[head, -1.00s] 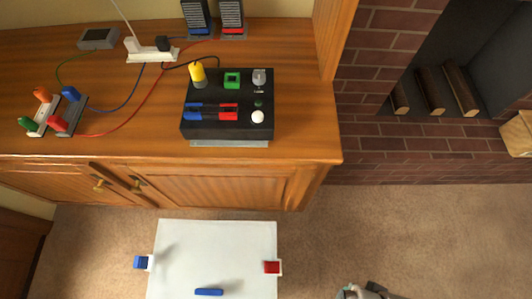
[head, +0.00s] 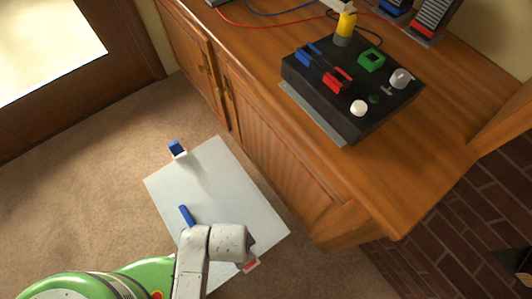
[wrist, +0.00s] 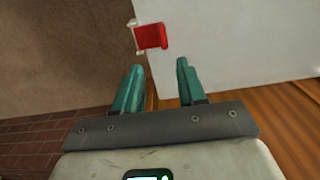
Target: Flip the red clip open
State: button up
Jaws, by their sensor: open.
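The red clip (wrist: 152,36) sits on the edge of the white board (wrist: 225,35) in the wrist view, with a small white base at its left. In the head view the red clip (head: 250,265) shows only in part at the board's lower right edge, beside my arm. My gripper (wrist: 159,66) is open and empty, its two teal fingers pointing toward the clip. The clip lies ahead of the fingertips, between their lines, and looks apart from them. My gripper's fingers are hidden in the head view.
A blue clip (head: 177,148) sits on the board's far edge and a blue bar (head: 187,216) lies on its face. The board is near a wooden cabinet (head: 290,160) bearing a black control box (head: 345,95). Carpet (head: 90,175) is clear at left.

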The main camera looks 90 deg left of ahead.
jog(key=f+b, duration=0.1)
jog(key=f, duration=0.2)
jog(key=f+b, duration=0.2)
jog(key=f, duration=0.2)
jog(key=f+b, duration=0.1)
jog(key=f, duration=0.3)
jog(key=shift+s+a, duration=0.1)
jog(key=shift+s, duration=0.25)
grip_shut()
